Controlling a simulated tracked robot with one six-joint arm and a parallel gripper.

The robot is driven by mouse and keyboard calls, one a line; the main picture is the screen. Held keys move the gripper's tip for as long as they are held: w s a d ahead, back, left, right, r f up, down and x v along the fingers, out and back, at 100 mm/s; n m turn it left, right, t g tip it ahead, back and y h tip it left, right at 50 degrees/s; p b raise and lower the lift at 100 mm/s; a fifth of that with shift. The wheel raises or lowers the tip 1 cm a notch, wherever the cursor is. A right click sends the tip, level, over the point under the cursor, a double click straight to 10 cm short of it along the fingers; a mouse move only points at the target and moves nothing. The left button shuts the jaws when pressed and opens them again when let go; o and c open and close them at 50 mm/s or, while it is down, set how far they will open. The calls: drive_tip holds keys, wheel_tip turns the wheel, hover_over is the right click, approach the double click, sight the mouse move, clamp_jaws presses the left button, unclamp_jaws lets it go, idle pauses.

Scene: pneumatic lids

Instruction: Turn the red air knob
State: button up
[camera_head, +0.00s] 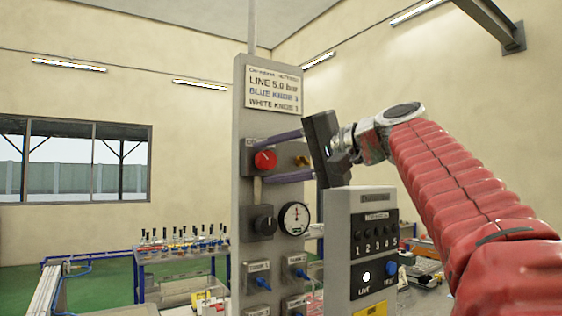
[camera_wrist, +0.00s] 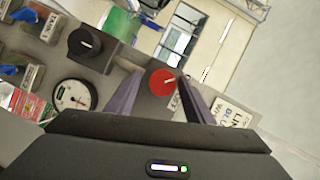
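The red air knob (camera_head: 264,160) is round, with a pale pointer line, on a dark square mount on the upper part of the grey panel (camera_head: 244,110). In the wrist view the red knob (camera_wrist: 161,83) shows between my two purple fingers. My gripper (camera_head: 262,161) is open, reaching in from the right, one finger above and one below the knob in the head view. In the wrist view (camera_wrist: 160,77) a gap shows on both sides of the knob. Whether the fingertips reach past its face is hard to tell.
A black knob (camera_head: 264,222) and a round gauge (camera_head: 294,218) sit below the red knob. A brass fitting (camera_head: 301,161) is behind my fingers. A grey button box (camera_head: 361,240) stands in front at right. Blue valves (camera_head: 263,284) are lower on the panel.

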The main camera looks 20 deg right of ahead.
drive_tip(key=shift+s, duration=0.1)
drive_tip(key=shift+v, duration=6.85)
drive_tip(key=shift+d, duration=0.1)
